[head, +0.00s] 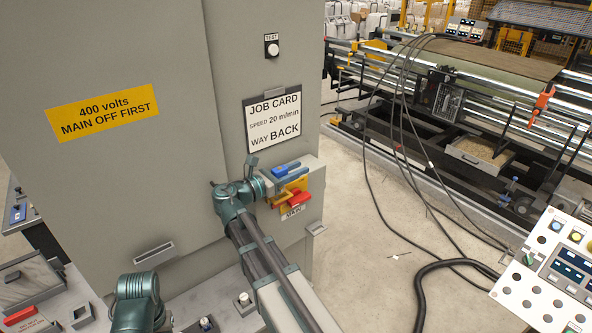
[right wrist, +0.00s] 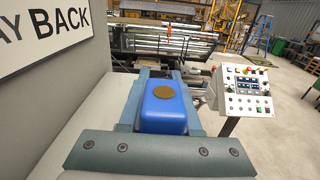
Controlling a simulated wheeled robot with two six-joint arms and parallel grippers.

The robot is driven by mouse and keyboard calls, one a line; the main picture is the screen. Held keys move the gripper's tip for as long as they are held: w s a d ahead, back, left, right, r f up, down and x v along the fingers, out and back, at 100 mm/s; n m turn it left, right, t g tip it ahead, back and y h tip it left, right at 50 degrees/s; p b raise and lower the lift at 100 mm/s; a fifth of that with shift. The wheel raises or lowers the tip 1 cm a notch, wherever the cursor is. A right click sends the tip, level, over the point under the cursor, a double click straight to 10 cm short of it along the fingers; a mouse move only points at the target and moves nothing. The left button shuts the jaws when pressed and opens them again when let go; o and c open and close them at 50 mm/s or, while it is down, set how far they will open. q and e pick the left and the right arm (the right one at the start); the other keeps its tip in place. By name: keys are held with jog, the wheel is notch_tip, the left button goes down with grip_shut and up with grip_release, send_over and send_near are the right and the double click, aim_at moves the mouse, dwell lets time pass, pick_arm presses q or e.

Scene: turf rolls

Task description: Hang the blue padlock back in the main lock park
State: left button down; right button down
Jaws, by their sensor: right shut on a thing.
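The blue padlock (head: 287,168) is at the front of the grey cabinet in the head view, by a small grey box (head: 309,166). In the right wrist view the padlock (right wrist: 166,112) shows as a blue body with a round brass disc. My right gripper (head: 272,180) is shut on it, with one finger on each side; the fingers also show in the right wrist view (right wrist: 167,75). The shackle is hidden. A red and yellow switch (head: 291,198) marked MAIN is just below the padlock. I cannot tell whether the padlock touches the box. My left gripper is out of view.
A job card (head: 273,120) and a yellow 400 volts sign (head: 102,112) are on the cabinet. A metal handle (head: 316,229) sticks out at its lower right. A control panel (head: 560,270) and black cables (head: 425,270) stand to the right. The floor (head: 365,255) between is mostly clear.

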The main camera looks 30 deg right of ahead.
jog(key=shift+f+b, duration=1.45)
jog(key=c, duration=0.5)
grip_release()
jog(key=a, duration=0.9)
jog(key=s+a, duration=0.1)
jog(key=a, duration=0.4)
